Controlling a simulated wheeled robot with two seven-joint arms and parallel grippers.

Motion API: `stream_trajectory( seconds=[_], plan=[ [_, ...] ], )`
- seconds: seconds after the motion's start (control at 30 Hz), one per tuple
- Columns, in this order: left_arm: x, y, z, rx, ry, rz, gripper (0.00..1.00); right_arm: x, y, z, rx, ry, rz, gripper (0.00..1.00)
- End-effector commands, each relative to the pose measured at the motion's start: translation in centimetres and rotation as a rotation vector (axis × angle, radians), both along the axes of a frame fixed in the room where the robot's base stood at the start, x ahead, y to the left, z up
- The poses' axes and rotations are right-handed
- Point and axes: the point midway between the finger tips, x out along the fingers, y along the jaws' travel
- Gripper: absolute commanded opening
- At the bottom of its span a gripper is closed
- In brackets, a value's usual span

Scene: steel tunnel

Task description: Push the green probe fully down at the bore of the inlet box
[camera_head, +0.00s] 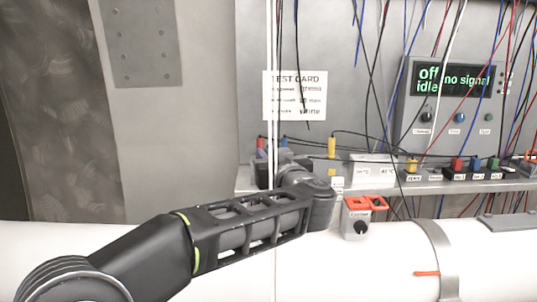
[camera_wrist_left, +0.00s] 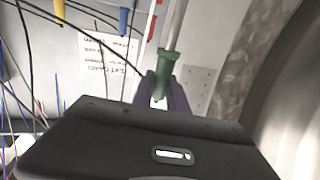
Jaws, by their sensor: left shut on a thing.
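My left gripper (camera_head: 278,163) reaches across to the left end of the shelf. In the left wrist view its dark fingers (camera_wrist_left: 160,96) are shut around the green probe (camera_wrist_left: 168,66), and a grey rod runs on from the probe's wider end. In the head view I cannot make out the probe at the gripper. The bore is hidden, and I cannot tell how deep the probe sits. I cannot tell for sure which box is the inlet box. My right gripper is not in view.
A shelf (camera_head: 460,187) carries a yellow plug (camera_head: 332,147) and several coloured connectors. A test card (camera_head: 295,96) and a display reading "no signal" (camera_head: 456,80) are behind. A small box with orange parts (camera_head: 355,222) sits on the white pipe (camera_head: 390,270). Loose wires hang around.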

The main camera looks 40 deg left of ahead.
Motion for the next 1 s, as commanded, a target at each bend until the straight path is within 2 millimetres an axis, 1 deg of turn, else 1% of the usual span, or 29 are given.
stream_trajectory(
  seconds=[0.07, 0.67, 1.0],
  plan=[
    [0.0, -0.02, 0.11, 0.0, 0.0, 0.0, 0.0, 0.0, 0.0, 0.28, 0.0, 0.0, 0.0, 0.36],
    [-0.01, -0.01, 0.06, 0.001, -0.001, 0.0, 0.0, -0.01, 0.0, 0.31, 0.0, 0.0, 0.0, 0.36],
    [0.0, 0.0, 0.11, 0.001, -0.001, 0.0, 0.0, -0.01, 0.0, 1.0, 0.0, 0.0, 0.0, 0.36]
  ],
)
